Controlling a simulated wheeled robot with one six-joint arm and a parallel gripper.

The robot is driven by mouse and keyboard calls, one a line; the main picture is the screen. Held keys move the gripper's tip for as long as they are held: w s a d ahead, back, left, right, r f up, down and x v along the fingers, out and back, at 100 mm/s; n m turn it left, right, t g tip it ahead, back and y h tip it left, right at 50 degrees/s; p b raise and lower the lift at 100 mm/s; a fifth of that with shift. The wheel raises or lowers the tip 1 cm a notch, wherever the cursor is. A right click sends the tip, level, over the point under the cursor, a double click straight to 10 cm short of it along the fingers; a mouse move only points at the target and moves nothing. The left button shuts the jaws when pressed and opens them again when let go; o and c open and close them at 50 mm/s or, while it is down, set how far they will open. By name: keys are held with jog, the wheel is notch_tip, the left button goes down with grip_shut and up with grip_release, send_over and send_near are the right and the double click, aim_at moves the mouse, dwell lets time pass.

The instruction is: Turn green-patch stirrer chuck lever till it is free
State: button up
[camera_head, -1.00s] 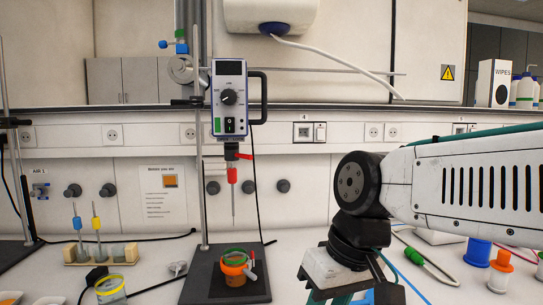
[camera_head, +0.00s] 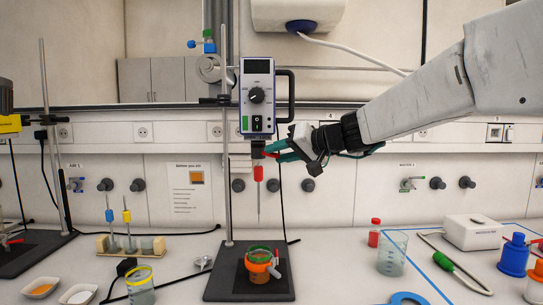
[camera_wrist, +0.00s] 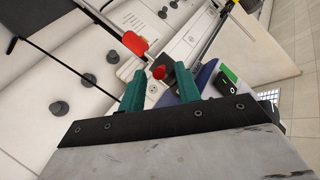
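The stirrer (camera_head: 258,85) with a green patch (camera_head: 244,123) hangs on a stand rod, its dark chuck (camera_head: 257,149) below the body. A red chuck lever (camera_head: 271,155) sticks out to the right of the chuck. A thin shaft with a red sleeve (camera_head: 258,173) hangs beneath. My gripper (camera_head: 285,150) is at the lever from the right. In the wrist view, the teal fingers (camera_wrist: 160,76) are apart, with the lever's red end (camera_wrist: 159,72) between their tips. Contact with either finger cannot be told. The red sleeve (camera_wrist: 134,42) shows beyond.
An orange jar (camera_head: 258,268) with a green rim stands on the stirrer's dark base plate (camera_head: 223,285), below the shaft. A black handle (camera_head: 290,97) is just above my gripper. A second stirrer (camera_head: 8,122) is partly visible at left. A glass beaker (camera_head: 391,254) stands at right.

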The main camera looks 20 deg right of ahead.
jog(key=shift+x, duration=1.3)
grip_shut()
